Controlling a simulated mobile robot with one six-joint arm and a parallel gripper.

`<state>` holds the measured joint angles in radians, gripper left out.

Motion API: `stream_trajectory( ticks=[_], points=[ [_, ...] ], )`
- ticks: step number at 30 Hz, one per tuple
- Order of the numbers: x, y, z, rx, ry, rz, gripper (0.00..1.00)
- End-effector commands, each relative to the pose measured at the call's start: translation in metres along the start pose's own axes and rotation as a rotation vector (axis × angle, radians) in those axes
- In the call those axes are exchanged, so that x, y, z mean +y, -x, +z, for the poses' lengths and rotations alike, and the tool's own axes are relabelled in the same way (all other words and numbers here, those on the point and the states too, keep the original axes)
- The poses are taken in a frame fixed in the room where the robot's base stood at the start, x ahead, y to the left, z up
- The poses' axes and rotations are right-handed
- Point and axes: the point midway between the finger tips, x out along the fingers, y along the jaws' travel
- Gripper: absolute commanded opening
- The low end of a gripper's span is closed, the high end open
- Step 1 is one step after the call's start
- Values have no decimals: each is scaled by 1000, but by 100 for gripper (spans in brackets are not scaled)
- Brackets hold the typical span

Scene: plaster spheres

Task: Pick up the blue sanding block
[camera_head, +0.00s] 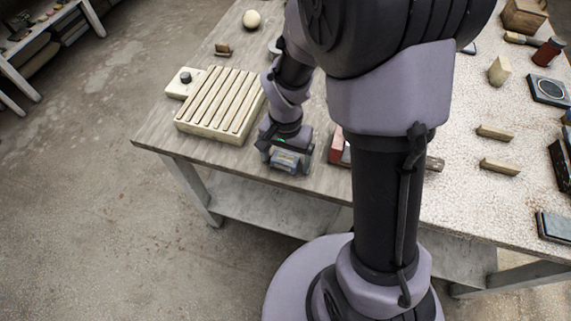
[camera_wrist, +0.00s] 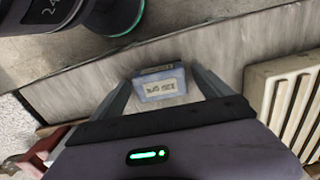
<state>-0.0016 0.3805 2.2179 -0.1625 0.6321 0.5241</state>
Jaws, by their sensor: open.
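The blue sanding block (camera_head: 285,162) lies near the front edge of the table, below my gripper (camera_head: 284,158). In the wrist view the block (camera_wrist: 163,90) is pale blue with a dark-lettered label, seen upside down. My gripper (camera_wrist: 162,77) is open, with one finger on each side of the block. A gap shows beside the block on the right; whether the left finger touches it I cannot tell. The block's lower part is hidden in the head view by my gripper.
A cream slatted rack (camera_head: 220,101) stands close left of my gripper. A red thing (camera_head: 336,146) lies close right, partly hidden by my arm. The table's front edge (camera_head: 215,170) is near. A cream ball (camera_head: 252,19) and small wooden piece (camera_head: 223,49) lie farther back.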

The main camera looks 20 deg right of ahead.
Motion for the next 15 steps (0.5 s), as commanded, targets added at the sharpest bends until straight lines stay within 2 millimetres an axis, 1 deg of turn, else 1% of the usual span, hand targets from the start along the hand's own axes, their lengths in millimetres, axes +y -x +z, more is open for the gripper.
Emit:
stream_trajectory(
  ticks=[4, 5, 6, 8, 9, 11, 12, 14, 15],
  points=[
    [0, 2, 0, 1, 0, -1, 89],
    [0, 2, 0, 1, 0, -1, 85],
    [0, 2, 0, 1, 0, -1, 77],
    [0, 2, 0, 1, 0, -1, 66],
    [0, 2, 0, 1, 0, -1, 58],
    [0, 2, 0, 1, 0, -1, 46],
    [0, 2, 0, 1, 0, -1, 38],
    [0, 2, 0, 1, 0, -1, 26],
    [0, 2, 0, 1, 0, -1, 23]
  ],
)
